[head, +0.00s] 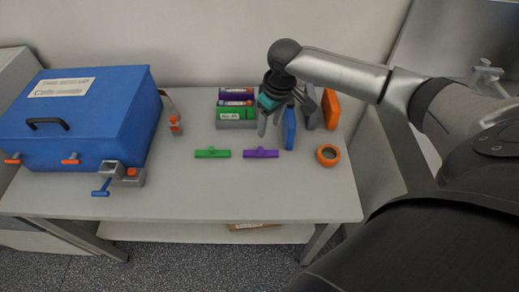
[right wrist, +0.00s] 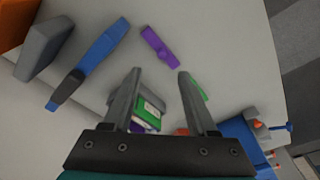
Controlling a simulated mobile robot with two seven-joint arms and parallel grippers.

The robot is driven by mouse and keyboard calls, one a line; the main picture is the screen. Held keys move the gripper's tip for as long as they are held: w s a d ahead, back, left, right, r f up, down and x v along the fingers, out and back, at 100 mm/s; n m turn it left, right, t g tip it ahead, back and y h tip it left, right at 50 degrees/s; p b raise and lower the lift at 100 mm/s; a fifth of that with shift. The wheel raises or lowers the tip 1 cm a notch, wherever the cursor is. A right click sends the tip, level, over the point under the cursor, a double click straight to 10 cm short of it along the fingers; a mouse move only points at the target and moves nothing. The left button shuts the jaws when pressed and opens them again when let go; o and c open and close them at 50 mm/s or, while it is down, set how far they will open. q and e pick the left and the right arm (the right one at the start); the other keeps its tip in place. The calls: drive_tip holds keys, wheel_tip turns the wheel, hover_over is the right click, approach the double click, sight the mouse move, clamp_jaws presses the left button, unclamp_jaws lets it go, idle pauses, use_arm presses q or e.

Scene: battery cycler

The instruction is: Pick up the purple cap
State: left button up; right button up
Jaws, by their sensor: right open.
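The purple cap (head: 260,153), a short bar with a small raised middle, lies on the white table near the centre. It also shows in the right wrist view (right wrist: 158,45), beyond the fingertips. My right gripper (head: 269,128) is open and empty, fingers pointing down, above the table and behind the purple cap in the head view. In the right wrist view its two fingers (right wrist: 160,76) are spread, with nothing between them in grip. My left gripper is not in view.
A green cap (head: 212,153) lies left of the purple one. A holder with purple and green cells (head: 236,117) stands behind. A blue piece (head: 290,130), grey block (head: 309,110), orange block (head: 331,108) and orange ring (head: 328,155) are right. A blue box (head: 75,125) stands left.

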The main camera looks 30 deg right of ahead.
drive_tip(key=b, duration=0.1)
hover_over(261, 148)
drive_tip(key=s, duration=0.2)
drive_tip(key=f, duration=0.5)
drive_tip(key=shift+w+d+f, duration=0.1)
drive_tip(key=shift+d+f, duration=0.2)
drive_tip(key=shift+d, duration=0.05)
drive_tip(key=shift+w+a+f+b, duration=0.1)
drive_tip(key=shift+w+f+b, duration=0.2)
drive_tip(key=shift+f, duration=0.75)
drive_tip(key=shift+w+a+f+b, duration=0.15)
drive_tip(key=shift+w+f+b, duration=0.1)
drive_tip(key=shift+f, duration=0.75)
drive_tip(key=shift+w+a+f+b, duration=0.1)
drive_tip(key=shift+w+f+b, duration=0.15)
drive_tip(key=shift+f, duration=0.8)
clamp_jaws()
